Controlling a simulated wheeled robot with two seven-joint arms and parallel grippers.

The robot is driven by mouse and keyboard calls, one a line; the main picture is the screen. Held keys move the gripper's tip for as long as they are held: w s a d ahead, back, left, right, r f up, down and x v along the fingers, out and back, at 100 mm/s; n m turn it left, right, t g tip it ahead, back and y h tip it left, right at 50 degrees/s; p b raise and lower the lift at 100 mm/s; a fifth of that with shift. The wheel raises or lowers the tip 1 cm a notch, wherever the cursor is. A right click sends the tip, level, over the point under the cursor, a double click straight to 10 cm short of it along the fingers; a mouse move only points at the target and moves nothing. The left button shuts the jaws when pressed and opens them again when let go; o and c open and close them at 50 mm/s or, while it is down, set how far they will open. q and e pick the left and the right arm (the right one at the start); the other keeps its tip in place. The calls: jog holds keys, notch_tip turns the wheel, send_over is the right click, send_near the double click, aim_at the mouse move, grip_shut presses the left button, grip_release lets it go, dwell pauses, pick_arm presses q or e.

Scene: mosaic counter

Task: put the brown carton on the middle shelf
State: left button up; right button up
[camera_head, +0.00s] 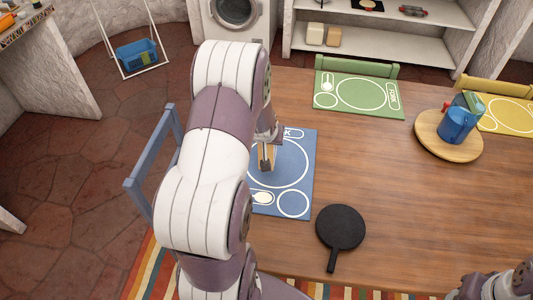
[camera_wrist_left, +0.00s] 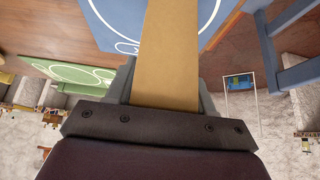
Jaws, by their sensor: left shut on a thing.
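The brown carton (camera_wrist_left: 170,55) is between the two dark fingers of my left gripper (camera_wrist_left: 168,95) in the left wrist view, and the gripper is shut on it. In the head view my arm hides most of the gripper; a small tan part of the carton (camera_head: 266,157) shows over the blue placemat (camera_head: 293,160). I cannot tell its height above the mat. A white shelf unit stands at the back right, with an upper board (camera_head: 435,20) and a lower board (camera_head: 385,46) in view. Part of my right arm shows at the bottom right; its fingers are not visible.
A black pan (camera_head: 340,227) lies on the wooden table (camera_head: 400,190). A green placemat (camera_head: 340,93) and chairs border the table. Two pale boxes (camera_head: 315,34) stand on the lower board, whose right part is clear.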

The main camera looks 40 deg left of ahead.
pick_arm(q)
jog(key=shift+w+a+f, duration=0.15)
jog(key=shift+w+a, duration=0.05)
jog(key=shift+a, duration=0.25)
jog(key=shift+s+f, duration=0.1)
notch_tip(320, 180, down, 4)
jog(key=shift+s+r, duration=0.15)
jog(key=shift+r, duration=0.1)
jog(key=shift+f, duration=0.25)
jog(key=o, duration=1.3)
jog(key=shift+d, duration=0.1)
jog(key=shift+c, duration=0.2)
jog(key=shift+o, duration=0.3)
